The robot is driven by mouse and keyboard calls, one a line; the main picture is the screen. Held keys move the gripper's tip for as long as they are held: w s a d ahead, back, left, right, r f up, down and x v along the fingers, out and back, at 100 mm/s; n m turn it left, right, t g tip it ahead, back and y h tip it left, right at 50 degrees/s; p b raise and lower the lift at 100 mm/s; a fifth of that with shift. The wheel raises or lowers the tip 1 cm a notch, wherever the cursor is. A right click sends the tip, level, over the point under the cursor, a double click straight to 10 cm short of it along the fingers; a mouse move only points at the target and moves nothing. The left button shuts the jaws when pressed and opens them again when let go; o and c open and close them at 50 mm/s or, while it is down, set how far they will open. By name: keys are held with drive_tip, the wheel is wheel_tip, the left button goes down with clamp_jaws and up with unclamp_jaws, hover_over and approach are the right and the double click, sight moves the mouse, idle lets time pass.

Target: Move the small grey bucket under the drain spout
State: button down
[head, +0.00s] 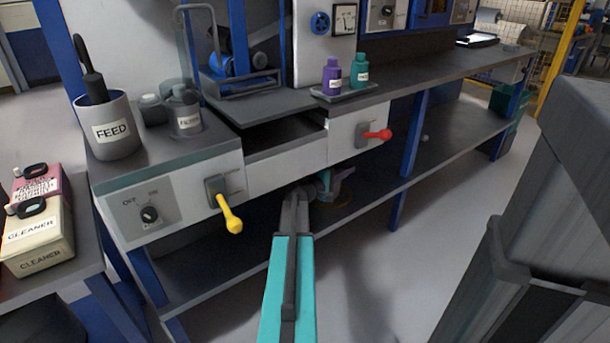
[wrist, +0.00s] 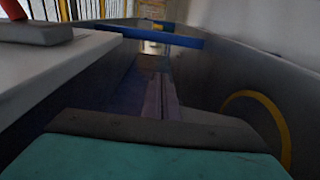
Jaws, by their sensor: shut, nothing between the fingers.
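I cannot make out a small grey bucket or a drain spout for certain in either view. In the head view my teal arm reaches in under the counter front, and my gripper (head: 325,187) is small and partly hidden there, over the lower shelf (head: 225,262). It is shut and empty. A yellow-handled lever (head: 229,214) and a red-handled lever (head: 378,135) stick out of the counter front.
A grey FEED tub (head: 112,135) with dark-handled tools stands on the counter at left. CLEANER containers (head: 38,240) sit on a side table. Purple (head: 331,78) and teal (head: 359,72) bottles stand on a tray. Blue posts (head: 411,135) bound the shelf; open floor lies in front.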

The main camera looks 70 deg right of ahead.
drive_tip(key=shift+w+d, duration=0.1)
drive_tip(key=b, duration=0.5)
hover_over(311, 177)
drive_tip(key=w+d, duration=0.6)
drive_tip(key=f+b, duration=0.1)
drive_tip(key=f, duration=0.2)
drive_tip(key=f+b, duration=0.1)
drive_tip(key=f, duration=0.3)
drive_tip(key=f+b, duration=0.2)
drive_tip(key=f, duration=0.1)
drive_tip(key=shift+s+a+f, duration=0.2)
drive_tip(key=shift+a+f, duration=0.05)
drive_tip(key=shift+a, duration=0.05)
drive_tip(key=shift+s+a+r+b, duration=0.1)
drive_tip(key=shift+s+r+b, duration=0.2)
drive_tip(key=shift+s, duration=0.15)
drive_tip(key=shift+s+a, duration=0.2)
drive_tip(key=shift+s, duration=0.55)
drive_tip(key=shift+s+a, duration=0.15)
drive_tip(key=shift+s, duration=0.55)
drive_tip(key=shift+a, duration=0.1)
